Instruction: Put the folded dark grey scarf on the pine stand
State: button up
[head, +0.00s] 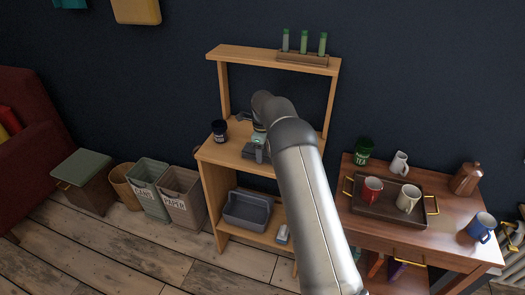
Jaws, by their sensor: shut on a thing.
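The pine stand (217,152) is in the middle of the head view, with a top board, a middle board and a lower shelf. My arm reaches across its right side from the front. My gripper (259,145) is over the middle board, small and partly hidden by the arm. It is shut on a small dark grey piece (252,154), which looks like the folded scarf. I cannot tell whether that piece touches the board.
A dark jar (219,131) stands left on the middle board. A grey caddy (247,209) and a small bottle (283,234) are on the lower shelf. A rack of green-topped tubes (303,57) sits on top. A side table (450,212) holds a tray and mugs.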

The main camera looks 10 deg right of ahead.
jog(key=o, duration=1.1)
notch_tip(320, 180, up, 13)
jog(key=s+r+n, duration=0.6)
jog(key=s+n, duration=0.1)
jog(key=s, duration=0.4)
jog(key=s+f+n, duration=0.1)
jog(key=s+n, duration=0.4)
jog(key=s, duration=0.7)
jog(key=s+f+n, duration=0.2)
jog(key=s+n, duration=0.4)
jog(key=s, duration=0.6)
jog(key=s+f+n, duration=0.2)
jog(key=s+n, duration=0.4)
jog(key=s, duration=0.6)
jog(key=shift+s, duration=0.3)
